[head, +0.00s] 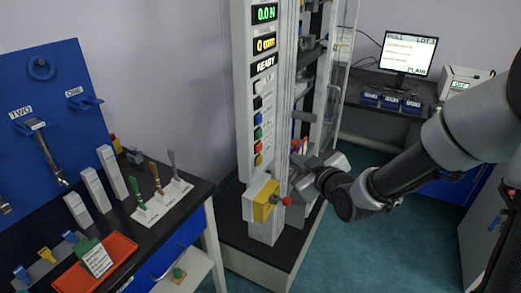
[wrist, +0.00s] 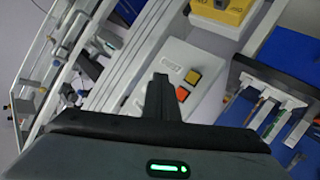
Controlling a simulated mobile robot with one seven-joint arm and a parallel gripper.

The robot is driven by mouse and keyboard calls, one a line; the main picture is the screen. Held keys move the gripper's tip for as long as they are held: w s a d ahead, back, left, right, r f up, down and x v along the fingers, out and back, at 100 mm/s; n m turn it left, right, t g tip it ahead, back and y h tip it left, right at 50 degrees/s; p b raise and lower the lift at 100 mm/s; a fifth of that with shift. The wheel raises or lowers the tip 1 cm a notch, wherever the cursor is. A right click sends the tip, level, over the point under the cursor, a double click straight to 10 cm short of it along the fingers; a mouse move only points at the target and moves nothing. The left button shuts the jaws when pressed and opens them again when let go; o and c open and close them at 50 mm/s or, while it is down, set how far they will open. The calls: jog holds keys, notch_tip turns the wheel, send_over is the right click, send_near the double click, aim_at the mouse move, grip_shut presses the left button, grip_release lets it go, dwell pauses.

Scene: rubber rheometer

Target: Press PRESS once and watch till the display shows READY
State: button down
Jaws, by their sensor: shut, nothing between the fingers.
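The tall grey machine column (head: 243,120) carries several displays. The top one reads 0.0 N in green, the middle one shows a yellow 0, and the lowest display (head: 264,65) reads READY in white. A row of small coloured buttons (head: 258,132) runs down the column below it; their labels are too small to read. My gripper (head: 299,163) is shut and empty, at the column's right side.
A yellow box (head: 264,201) with a red knob sits low on the column. A black bench (head: 150,225) with tools and a red tray (head: 97,266) stands left. A monitor (head: 408,53) stands on a back-right desk. Green floor lies open at right.

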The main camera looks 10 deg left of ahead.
aim_at(259, 148)
jog(key=w+a+b, duration=0.2)
jog(key=a+b, duration=0.1)
jog(key=a, duration=0.4)
jog(key=shift+w, duration=0.2)
dwell(1.8)
jog(key=shift+w+a+b, duration=0.15)
jog(key=shift+a+b, duration=0.15)
jog(key=shift+b, duration=0.2)
